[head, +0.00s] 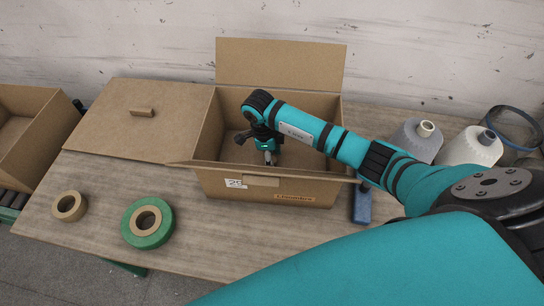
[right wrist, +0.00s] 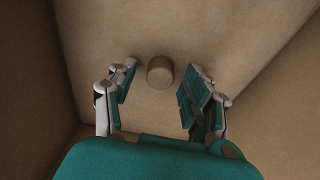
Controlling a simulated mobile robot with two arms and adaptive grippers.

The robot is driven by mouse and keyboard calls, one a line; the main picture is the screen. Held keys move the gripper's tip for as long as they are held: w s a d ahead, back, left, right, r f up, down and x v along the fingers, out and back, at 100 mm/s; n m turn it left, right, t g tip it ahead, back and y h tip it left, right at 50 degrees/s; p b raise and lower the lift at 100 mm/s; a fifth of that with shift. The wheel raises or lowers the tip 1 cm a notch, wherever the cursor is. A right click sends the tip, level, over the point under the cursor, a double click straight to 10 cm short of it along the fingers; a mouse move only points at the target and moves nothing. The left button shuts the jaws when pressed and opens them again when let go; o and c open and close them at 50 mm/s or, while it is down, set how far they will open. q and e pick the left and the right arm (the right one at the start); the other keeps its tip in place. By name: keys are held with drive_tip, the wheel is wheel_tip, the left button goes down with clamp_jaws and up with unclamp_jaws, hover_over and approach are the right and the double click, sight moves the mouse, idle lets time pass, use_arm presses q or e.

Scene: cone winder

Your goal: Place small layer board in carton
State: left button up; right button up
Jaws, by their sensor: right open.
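The open carton (head: 270,183) stands on the table, its back flap upright. My right arm reaches down into it, and my right gripper (head: 270,158) is low inside. In the right wrist view its two fingers are open and apart. A round brown knob (right wrist: 160,72) shows between and just beyond the fingertips, with no visible contact. It rises from a flat brown surface (right wrist: 150,25) between the carton walls, which looks like the small layer board lying inside; its edges are hard to tell from the carton floor. My left gripper is out of view.
A flat brown board (head: 165,135) with a small block handle lies left of the carton. A green tape roll (head: 160,236) and a tan roll (head: 69,206) lie at front left. Another box (head: 40,140) is at far left.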

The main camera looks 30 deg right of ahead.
drive_tip(key=shift+r, duration=0.2)
wheel_tip(320, 180, up, 12)
drive_tip(key=w+a+b, duration=0.1)
drive_tip(key=b, duration=0.2)
drive_tip(key=shift+a+f+b, duration=0.15)
drive_tip(key=shift+a+b, duration=0.05)
drive_tip(key=shift+b, duration=0.15)
drive_tip(key=shift+a+f, duration=0.1)
